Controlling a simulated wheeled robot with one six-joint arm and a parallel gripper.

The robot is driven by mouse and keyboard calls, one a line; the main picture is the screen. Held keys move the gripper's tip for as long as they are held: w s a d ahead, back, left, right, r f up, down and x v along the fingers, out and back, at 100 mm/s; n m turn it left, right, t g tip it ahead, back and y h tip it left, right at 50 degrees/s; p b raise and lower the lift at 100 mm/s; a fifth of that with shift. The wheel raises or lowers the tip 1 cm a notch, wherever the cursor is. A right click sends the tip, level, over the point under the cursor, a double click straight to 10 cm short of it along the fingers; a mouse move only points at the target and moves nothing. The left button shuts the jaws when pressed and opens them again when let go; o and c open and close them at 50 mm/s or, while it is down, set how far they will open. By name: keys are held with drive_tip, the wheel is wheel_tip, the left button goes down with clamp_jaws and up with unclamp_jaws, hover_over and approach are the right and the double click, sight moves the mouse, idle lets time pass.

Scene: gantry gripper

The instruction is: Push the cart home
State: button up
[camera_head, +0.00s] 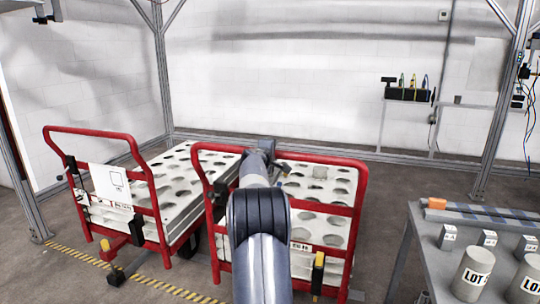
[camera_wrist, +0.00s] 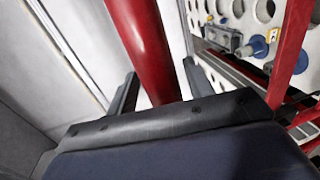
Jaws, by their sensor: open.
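Two carts with red tube frames and white perforated tops stand side by side in the head view, the left cart (camera_head: 152,200) and the right cart (camera_head: 330,215). My arm reaches over the right cart's handle and hides part of it. In the wrist view my gripper (camera_wrist: 160,72) is open, with one finger on each side of a red tube (camera_wrist: 140,35). The tube lies between the fingers; I cannot tell if they touch it. White perforated panel (camera_wrist: 228,12) with blue and grey fittings shows at the right of that view.
A grey table (camera_head: 465,245) with labelled cylinders and small blocks stands at the right. Yellow-black floor tape (camera_head: 150,282) runs past the left cart. Metal frame posts (camera_head: 163,85) and a white wall are behind. Floor is clear between the right cart and table.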

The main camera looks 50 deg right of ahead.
drive_tip(key=b+v, duration=0.2)
drive_tip(key=v, duration=0.8)
drive_tip(key=shift+s+r, duration=0.1)
idle(0.4)
drive_tip(key=shift+p+x, duration=1.2)
drive_tip(key=shift+x, duration=4.05)
drive_tip(key=shift+a, duration=0.2)
